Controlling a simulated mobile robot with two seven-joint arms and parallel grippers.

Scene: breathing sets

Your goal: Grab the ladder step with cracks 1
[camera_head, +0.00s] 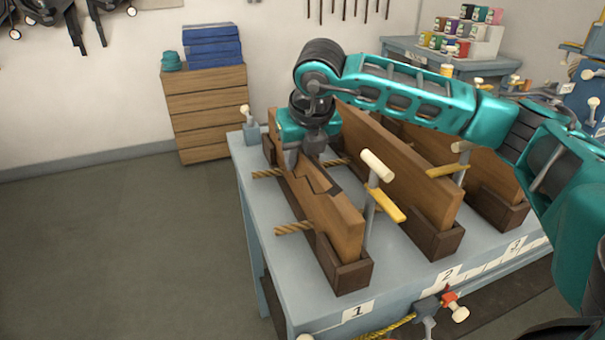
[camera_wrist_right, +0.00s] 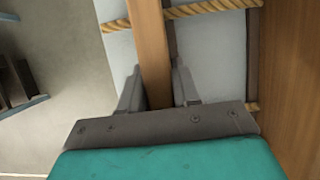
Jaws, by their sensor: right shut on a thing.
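Ladder step 1 (camera_head: 325,204) is a brown wooden plank standing on edge in a dark wooden holder (camera_head: 345,277) above the label 1, with a dark crack line on its face. My right gripper (camera_head: 304,158) reaches down onto its far part and is shut on it. In the right wrist view, the plank (camera_wrist_right: 152,50) runs between the two fingers (camera_wrist_right: 157,92), one on each side. The plank still sits in its holder. My left gripper is not in view.
Two more planks, one of them the middle plank (camera_head: 425,185), stand to the right on the grey-blue table (camera_head: 300,270). A clamp with a white handle (camera_head: 377,166) rises beside step 1. Ropes (camera_head: 293,228) stick out from it. A wooden drawer cabinet (camera_head: 208,110) stands behind; the floor at left is clear.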

